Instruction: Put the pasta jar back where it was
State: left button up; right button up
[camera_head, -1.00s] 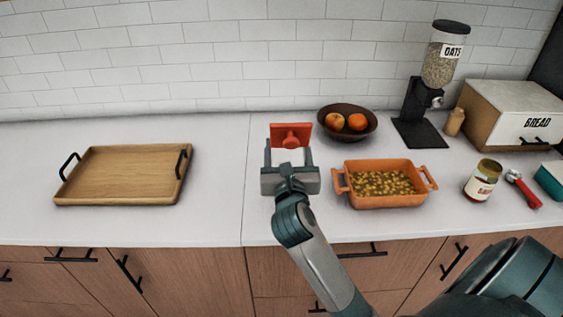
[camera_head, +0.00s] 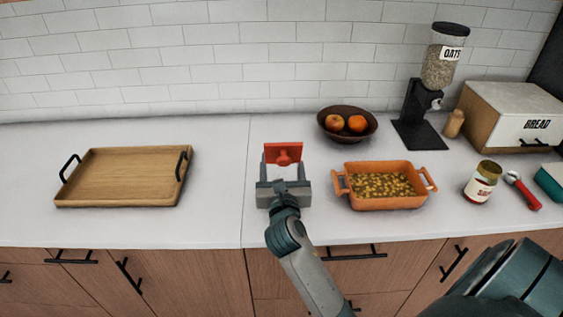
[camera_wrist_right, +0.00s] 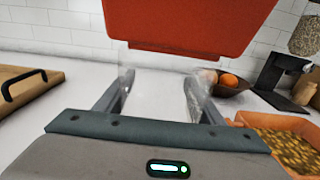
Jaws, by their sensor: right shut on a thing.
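The pasta jar has a red lid (camera_head: 283,149), and its clear glass body is hard to see in the head view. In the right wrist view the red lid (camera_wrist_right: 190,22) fills the top, with clear glass below it between the fingers. My right gripper (camera_head: 284,168) is shut on the jar's glass and holds it over the counter, left of the orange baking dish (camera_head: 349,200). No pasta shows in the jar, while the dish holds many yellow pasta pieces. I cannot tell whether the jar's base touches the counter. My left gripper is out of view.
A wooden tray (camera_head: 120,199) lies at left. A fruit bowl (camera_head: 348,134) stands behind the baking dish. At right are an oats dispenser (camera_head: 412,110), a bread box (camera_head: 510,112), a red-labelled jar (camera_head: 482,187) and a red-handled tool (camera_head: 523,191). The counter between tray and jar is clear.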

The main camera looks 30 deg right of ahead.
jog(key=shift+f, duration=0.15)
jog(key=o, duration=1.5)
jog(key=b+v, duration=0.2)
jog(key=v, duration=1)
